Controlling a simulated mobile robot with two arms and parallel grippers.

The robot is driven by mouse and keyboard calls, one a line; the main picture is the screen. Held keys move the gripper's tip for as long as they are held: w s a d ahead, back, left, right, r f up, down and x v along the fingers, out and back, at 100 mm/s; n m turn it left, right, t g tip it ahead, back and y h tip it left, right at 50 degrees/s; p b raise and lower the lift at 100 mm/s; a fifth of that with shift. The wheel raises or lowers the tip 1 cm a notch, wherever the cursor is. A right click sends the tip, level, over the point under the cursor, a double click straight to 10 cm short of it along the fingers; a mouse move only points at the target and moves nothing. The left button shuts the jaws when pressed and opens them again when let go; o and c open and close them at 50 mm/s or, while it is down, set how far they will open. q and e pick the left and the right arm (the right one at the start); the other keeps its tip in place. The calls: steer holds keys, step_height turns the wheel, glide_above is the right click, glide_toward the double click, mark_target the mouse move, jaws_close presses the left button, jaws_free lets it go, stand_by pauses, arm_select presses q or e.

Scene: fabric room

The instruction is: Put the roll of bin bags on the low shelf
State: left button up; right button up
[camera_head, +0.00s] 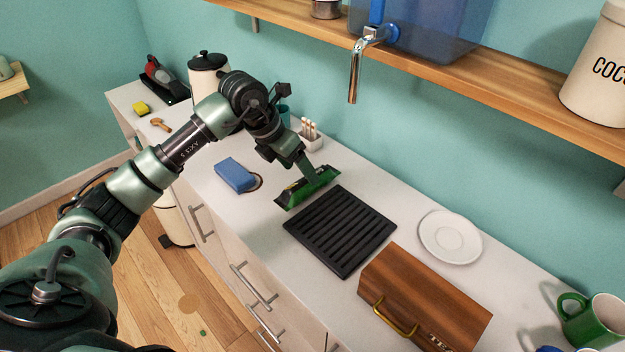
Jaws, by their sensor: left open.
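A green and black object (296,196), which looks like the roll of bin bags, lies on the white counter just left of the black ribbed mat. My left gripper (308,178) comes down over it from above and hides part of it. The gripper is open, with its fingers at the object; whether they touch it I cannot tell. A wooden shelf (530,85) runs along the wall at the upper right, and a small wooden shelf (14,85) is at the far left. Which one is the low shelf is unclear. My right gripper is not in view.
A blue block (235,174) and a white holder with sticks (311,140) are close to my gripper. The black mat (341,231), wooden box (425,298), white plate (450,237) and green mug (592,320) stand rightward. A blue dispenser's tap (356,75) hangs below the shelf.

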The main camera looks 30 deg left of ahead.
mark_target(305, 179)
arm_select(q)
steer(key=shift+a+f, duration=0.25)
steer(key=shift+a, duration=0.05)
steer(key=p+x, duration=0.1)
steer(key=x, duration=0.2)
steer(key=p+x, duration=0.1)
steer(key=x, duration=0.2)
steer(key=shift+w+a+f, duration=0.15)
steer(key=shift+w+f, duration=0.05)
steer(key=shift+w, duration=0.1)
steer(key=shift+w+f, duration=0.1)
steer(key=shift+f, duration=0.25)
steer(key=shift+c, duration=0.3)
steer(key=shift+r, duration=0.1)
jaws_close()
